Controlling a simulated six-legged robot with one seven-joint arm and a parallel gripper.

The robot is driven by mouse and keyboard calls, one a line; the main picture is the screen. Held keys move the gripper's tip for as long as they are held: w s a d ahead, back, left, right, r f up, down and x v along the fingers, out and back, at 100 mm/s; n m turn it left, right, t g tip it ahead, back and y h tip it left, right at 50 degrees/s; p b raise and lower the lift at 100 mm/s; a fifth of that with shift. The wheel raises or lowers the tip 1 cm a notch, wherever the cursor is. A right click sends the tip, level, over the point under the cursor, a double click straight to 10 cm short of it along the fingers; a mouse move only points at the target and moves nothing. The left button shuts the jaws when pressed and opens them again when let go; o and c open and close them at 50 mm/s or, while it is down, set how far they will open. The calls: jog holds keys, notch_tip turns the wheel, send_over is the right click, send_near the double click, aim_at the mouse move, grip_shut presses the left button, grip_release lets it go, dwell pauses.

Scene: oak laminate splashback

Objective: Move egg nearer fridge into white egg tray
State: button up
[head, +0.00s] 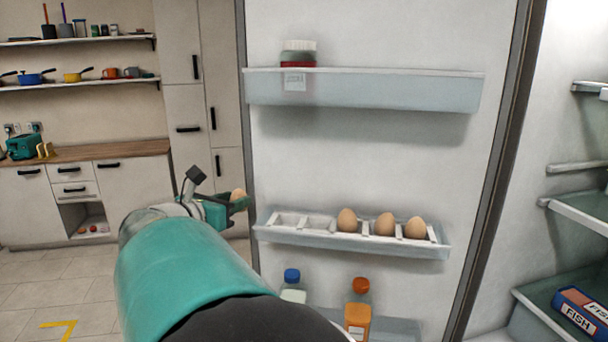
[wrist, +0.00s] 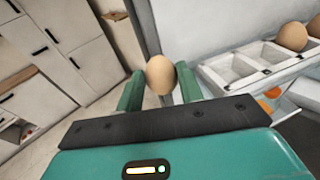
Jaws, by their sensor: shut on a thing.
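My gripper (wrist: 160,92) is shut on a brown egg (wrist: 160,73), held between its two green fingers. In the head view the held egg (head: 238,194) shows at the end of my arm, just left of the open fridge door. The white egg tray (head: 318,227) sits on the door's middle shelf. Its two left compartments are empty; three eggs (head: 385,224) stand in the compartments to the right. In the wrist view the tray (wrist: 238,70) is to the right of my gripper, apart from the held egg, with empty compartments nearest.
A door shelf (head: 380,92) with a red-and-white jar (head: 298,54) is above the tray. A blue-capped bottle (head: 292,284) and an orange bottle (head: 358,310) stand below it. Fridge shelves with a fish packet (head: 582,310) are at right. Kitchen cabinets (head: 110,195) stand behind at left.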

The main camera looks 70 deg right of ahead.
jog(key=shift+s+d+r+m+g+y, duration=0.35)
jog(key=shift+s+r+m+g, duration=0.4)
jog(key=shift+s, duration=2.05)
jog(key=shift+s+d+r+m+g+y, duration=0.4)
jog(key=shift+s+g, duration=0.5)
jog(key=shift+s, duration=1.9)
jog(key=shift+s+d+r+m+g+y, duration=0.2)
jog(key=shift+s+r+m+g, duration=0.6)
jog(key=shift+s, duration=2)
jog(key=shift+f, duration=0.15)
jog(key=shift+w+f, duration=0.1)
jog(key=shift+f, duration=2.3)
jog(key=shift+f, duration=0.6)
jog(key=o, duration=1.1)
jog(key=shift+a, duration=0.15)
